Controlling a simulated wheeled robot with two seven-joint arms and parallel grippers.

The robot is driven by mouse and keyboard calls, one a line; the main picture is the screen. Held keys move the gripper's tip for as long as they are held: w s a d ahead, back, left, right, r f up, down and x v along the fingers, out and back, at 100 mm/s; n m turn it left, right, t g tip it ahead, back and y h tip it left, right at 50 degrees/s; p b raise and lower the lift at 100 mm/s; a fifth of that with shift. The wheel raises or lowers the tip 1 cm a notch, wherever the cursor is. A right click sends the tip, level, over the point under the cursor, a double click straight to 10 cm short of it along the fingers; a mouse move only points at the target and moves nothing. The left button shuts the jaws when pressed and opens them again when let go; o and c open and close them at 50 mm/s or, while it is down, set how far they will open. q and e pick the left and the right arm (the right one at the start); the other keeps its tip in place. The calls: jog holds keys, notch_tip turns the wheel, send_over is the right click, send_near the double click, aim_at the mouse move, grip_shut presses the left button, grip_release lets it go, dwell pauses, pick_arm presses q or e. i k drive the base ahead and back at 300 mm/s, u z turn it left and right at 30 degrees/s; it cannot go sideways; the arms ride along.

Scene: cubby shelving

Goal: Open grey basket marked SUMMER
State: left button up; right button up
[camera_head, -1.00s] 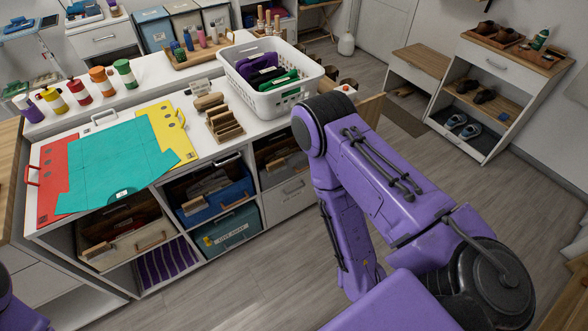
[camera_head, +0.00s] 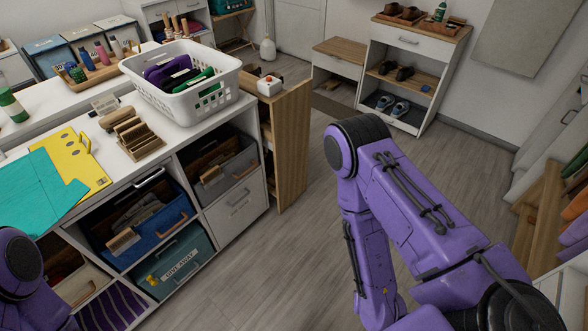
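A grey basket (camera_head: 226,170) sits in the top right cubby of the white shelving unit. A small tan tag hangs on its front, but I cannot read any lettering, so I cannot confirm SUMMER. A blue basket (camera_head: 140,235) with a tan handle and tag is in the cubby to its left. My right arm crosses the right side of the view, away from the shelving. Part of my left arm shows at the lower left corner. Neither gripper shows in the picture.
A white laundry basket (camera_head: 187,108) with folded cloths stands on the counter (camera_head: 95,128). A teal box (camera_head: 172,263) and a white drawer (camera_head: 237,203) are below the baskets. A wooden panel (camera_head: 291,145) juts out at the counter's right end. Grey floor (camera_head: 285,270) lies open in front.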

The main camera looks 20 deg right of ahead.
aim_at(233, 170)
jog(key=z, duration=0.3)
jog(key=i, duration=0.5)
jog(key=z, duration=0.65)
